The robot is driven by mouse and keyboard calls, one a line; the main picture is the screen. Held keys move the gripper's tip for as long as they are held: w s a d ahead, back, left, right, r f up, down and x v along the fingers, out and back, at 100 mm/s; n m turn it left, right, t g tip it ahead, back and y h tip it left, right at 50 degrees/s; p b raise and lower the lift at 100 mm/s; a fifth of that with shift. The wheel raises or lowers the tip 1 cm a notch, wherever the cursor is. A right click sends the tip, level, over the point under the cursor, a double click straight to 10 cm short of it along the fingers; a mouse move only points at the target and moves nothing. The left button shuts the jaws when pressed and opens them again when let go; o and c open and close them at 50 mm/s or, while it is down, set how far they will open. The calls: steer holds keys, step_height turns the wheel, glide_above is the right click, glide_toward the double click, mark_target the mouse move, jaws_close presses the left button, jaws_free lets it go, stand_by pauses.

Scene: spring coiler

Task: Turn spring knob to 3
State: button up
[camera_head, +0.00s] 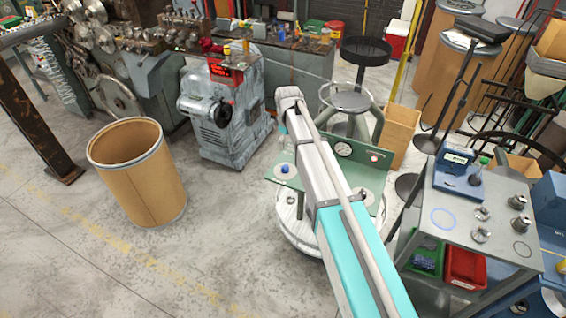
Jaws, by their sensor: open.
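A green panel (318,181) stands in the middle of the view, partly covered by my arm. On its left side is a blue knob (286,169) on a pale round dial. On its right side is another pale round dial (363,195) with a small dark centre. The numbers on the dials are too small to read, and I cannot tell which one is the spring knob. My arm reaches over the panel and bends down beyond it. My gripper is hidden behind the arm.
A grey stool (350,98) stands just behind the panel. A large brown drum (138,172) stands on the floor at left. A grey machine (229,110) stands behind it. A metal cart (470,222) with small parts is close on the right. The floor at front left is clear.

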mark_target(285, 166)
steer(key=shift+w+a+r, duration=0.1)
steer(key=shift+w+a, duration=0.15)
steer(key=shift+a, duration=0.15)
step_height(285, 166, down, 14)
steer(key=b, duration=1.3)
steer(key=shift+r+b, duration=0.15)
steer(key=shift+b, duration=0.25)
steer(key=shift+c, duration=0.2)
